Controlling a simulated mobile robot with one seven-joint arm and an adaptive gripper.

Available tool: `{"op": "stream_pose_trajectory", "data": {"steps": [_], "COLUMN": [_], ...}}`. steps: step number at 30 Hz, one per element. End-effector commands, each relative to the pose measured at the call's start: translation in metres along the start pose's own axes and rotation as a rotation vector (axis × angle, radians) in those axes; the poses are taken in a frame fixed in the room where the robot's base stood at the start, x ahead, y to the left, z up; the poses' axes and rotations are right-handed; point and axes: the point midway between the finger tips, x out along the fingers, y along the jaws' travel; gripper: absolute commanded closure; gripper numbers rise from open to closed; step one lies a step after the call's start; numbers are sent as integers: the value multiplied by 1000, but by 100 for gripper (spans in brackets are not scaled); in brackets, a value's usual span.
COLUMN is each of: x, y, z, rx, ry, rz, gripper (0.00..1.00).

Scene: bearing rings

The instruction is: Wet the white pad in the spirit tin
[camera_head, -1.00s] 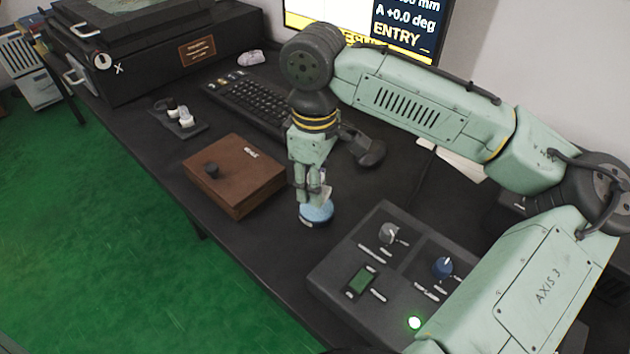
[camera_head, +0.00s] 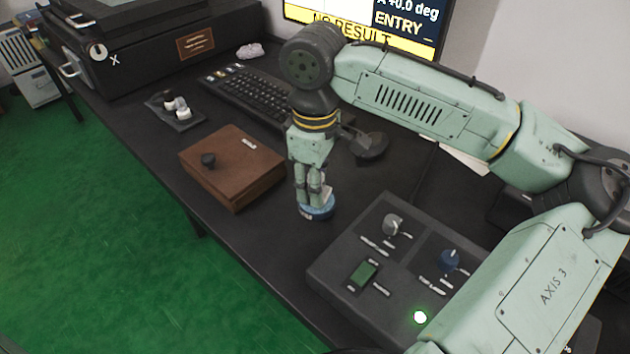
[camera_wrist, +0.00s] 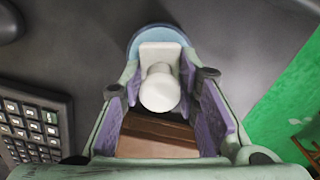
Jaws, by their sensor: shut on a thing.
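My gripper (camera_head: 316,203) points down over the blue spirit tin (camera_head: 318,213), which stands on the desk between the brown wooden box and the grey control panel. In the wrist view, my gripper (camera_wrist: 160,100) is shut on the white pad (camera_wrist: 160,52) by its round white knob (camera_wrist: 160,92). The pad overlaps the blue tin (camera_wrist: 134,42) in that view. The fingers and pad hide most of the tin's top. I cannot tell whether the pad touches the inside of the tin.
The wooden box (camera_head: 225,172) is close on the left and the control panel (camera_head: 350,240) close on the right. A dark holder (camera_head: 160,112) with small knobbed pieces, a keyboard (camera_head: 245,95) and a monitor (camera_head: 375,25) are farther back. The desk's front edge drops to green floor.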

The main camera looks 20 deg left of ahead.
Motion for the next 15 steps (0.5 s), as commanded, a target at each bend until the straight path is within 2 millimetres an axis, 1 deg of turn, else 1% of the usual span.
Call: {"op": "stream_pose_trajectory", "data": {"steps": [15], "x": [6], "y": [0], "z": [0], "rx": [0], "ry": [0], "rz": [0], "gripper": [93]}}
